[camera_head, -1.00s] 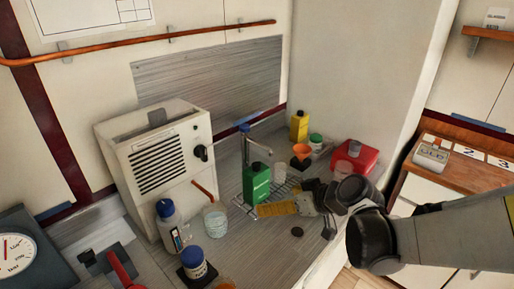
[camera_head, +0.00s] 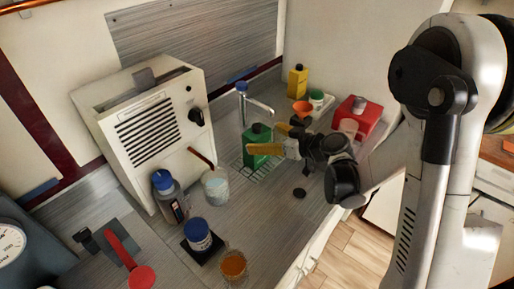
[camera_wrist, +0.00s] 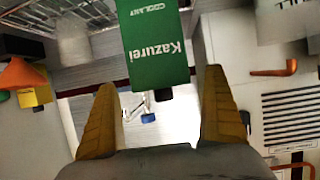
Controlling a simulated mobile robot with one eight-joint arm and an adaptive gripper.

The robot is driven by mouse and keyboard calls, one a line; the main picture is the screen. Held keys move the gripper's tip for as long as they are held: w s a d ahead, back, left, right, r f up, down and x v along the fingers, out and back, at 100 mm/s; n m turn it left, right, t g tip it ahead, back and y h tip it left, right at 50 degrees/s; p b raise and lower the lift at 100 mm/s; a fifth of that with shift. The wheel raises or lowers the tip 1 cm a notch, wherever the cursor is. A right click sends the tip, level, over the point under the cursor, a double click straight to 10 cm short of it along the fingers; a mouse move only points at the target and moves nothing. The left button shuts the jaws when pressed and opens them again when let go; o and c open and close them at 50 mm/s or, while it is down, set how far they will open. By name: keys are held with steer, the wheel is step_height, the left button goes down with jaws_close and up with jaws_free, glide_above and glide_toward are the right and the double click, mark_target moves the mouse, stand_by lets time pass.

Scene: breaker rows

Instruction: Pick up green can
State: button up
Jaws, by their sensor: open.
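The green can (camera_head: 256,135), with a dark cap, stands upright on the counter beside the tap. In the wrist view the green can (camera_wrist: 152,45) appears upside down, with white "Kazurei" and "COOLANT" lettering. My gripper (camera_head: 264,138) is open, its yellow fingers pointing at the can from the right. In the wrist view the can's cap end lies between the fingertips of my gripper (camera_wrist: 160,80), with gaps at both sides. Contact is not visible.
A metal tap (camera_head: 244,105) stands close behind the can. A glass beaker (camera_head: 216,186) and a blue-capped bottle (camera_head: 170,198) stand to the left. A yellow bottle (camera_head: 298,80), an orange funnel (camera_head: 302,108) and a red box (camera_head: 357,117) lie behind my gripper.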

mark_target(257, 135)
steer(key=b+x, duration=0.1)
steer(key=x, duration=0.3)
steer(key=shift+w+a, duration=0.1)
steer(key=shift+a, duration=0.05)
steer(key=c, duration=1.5)
steer(key=shift+r, duration=0.1)
